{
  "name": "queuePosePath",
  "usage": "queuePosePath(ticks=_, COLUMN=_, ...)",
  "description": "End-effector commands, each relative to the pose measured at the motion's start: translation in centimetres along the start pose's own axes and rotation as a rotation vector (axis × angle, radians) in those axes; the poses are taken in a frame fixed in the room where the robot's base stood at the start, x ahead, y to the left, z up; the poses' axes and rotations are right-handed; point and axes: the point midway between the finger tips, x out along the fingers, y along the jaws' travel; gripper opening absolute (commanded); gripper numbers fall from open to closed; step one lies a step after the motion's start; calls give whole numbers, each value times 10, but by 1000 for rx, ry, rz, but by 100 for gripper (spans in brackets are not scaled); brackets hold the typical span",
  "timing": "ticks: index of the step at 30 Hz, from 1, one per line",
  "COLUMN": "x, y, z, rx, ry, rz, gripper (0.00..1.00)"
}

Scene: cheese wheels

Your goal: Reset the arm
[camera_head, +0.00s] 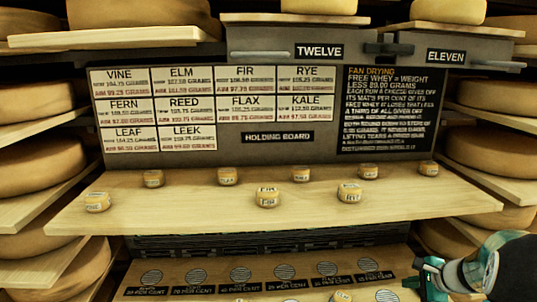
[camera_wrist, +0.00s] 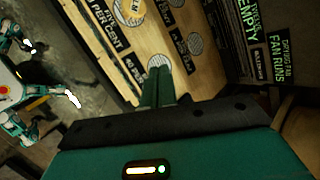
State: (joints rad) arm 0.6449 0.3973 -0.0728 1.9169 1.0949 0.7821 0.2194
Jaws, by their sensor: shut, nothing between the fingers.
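My gripper (camera_wrist: 160,92) shows in the wrist view with its two green fingers together and nothing between them. It points at the lower board (camera_wrist: 150,40), which has round grilles and percent labels. In the head view, part of my arm (camera_head: 480,272) reaches in at the lower right, beside the right end of the lower board (camera_head: 215,262). The gripper appears clear of the small cheeses there.
Several small labelled cheeses, one marked by this point (camera_head: 267,196), stand on the wooden holding board (camera_head: 200,218). A sign panel (camera_head: 270,105) stands behind it. Shelves of large cheese wheels (camera_head: 40,160) flank both sides. A cheese (camera_wrist: 131,10) sits on the lower board.

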Motion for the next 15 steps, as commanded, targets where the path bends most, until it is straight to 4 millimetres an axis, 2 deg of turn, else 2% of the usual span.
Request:
queuePosePath(ticks=1, x=-6, y=-2, z=21, rx=-59, ry=-9, rz=14, gripper=0)
queuePosePath(ticks=4, x=-19, y=-1, z=66, rx=-200, ry=-27, rz=53, gripper=0)
queuePosePath(ticks=8, x=-42, y=10, z=129, rx=-427, ry=-46, rz=114, gripper=0)
queuePosePath(ticks=12, x=-69, y=33, z=189, rx=-676, ry=-59, rz=178, gripper=0)
queuePosePath(ticks=15, x=-90, y=53, z=224, rx=-853, ry=-60, rz=217, gripper=0)
